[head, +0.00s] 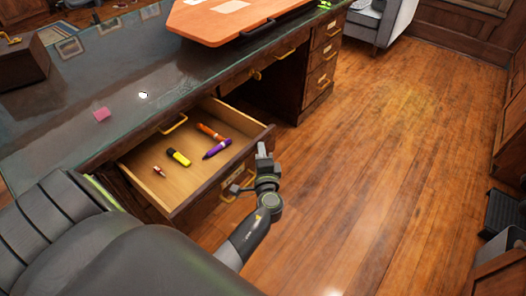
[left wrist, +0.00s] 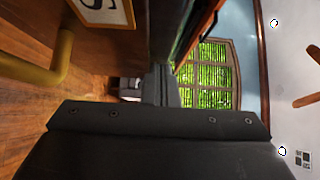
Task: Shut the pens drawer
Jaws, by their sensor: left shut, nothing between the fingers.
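The pens drawer (head: 187,193) is pulled out from the desk. Inside lie an orange marker (head: 211,132), a yellow highlighter (head: 178,157), a purple marker (head: 217,149) and a small reddish piece (head: 159,171). My left gripper (head: 261,149) is shut and empty. It is just outside the drawer front, near its right corner; I cannot tell whether it touches. In the left wrist view, a yellow-framed label (left wrist: 105,10) and a brass handle (left wrist: 50,65) show close by, and my dark gripper body fills the bottom. My right gripper is not in view.
The desk (head: 135,95) has a glossy dark top with a pink block (head: 102,115) and an orange board (head: 225,22) on it. Other closed drawers (head: 322,65) are in the right pedestal.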

